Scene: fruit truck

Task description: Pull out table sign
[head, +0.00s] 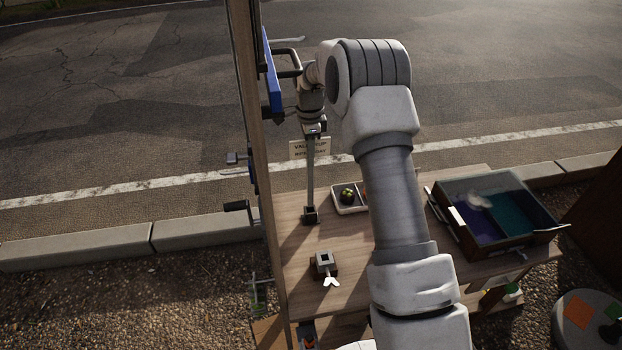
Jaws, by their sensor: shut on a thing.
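The table sign is a small cream board (322,149) with dark lettering, partly covered by a thin upright metal post (310,180). The post's lower end is at a small dark block (310,215) on the wooden table (292,232). Whether it is still seated in the block cannot be told. My gripper (313,131) points down from above and is shut at the top of the post. The fingertips are small and partly dark in this view.
A wooden upright (255,150) with a blue panel (271,75) stands close left of my gripper. A dark holder with a square opening (325,259) is in front. A white tray (346,208) and an open drawer box (495,215) lie right.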

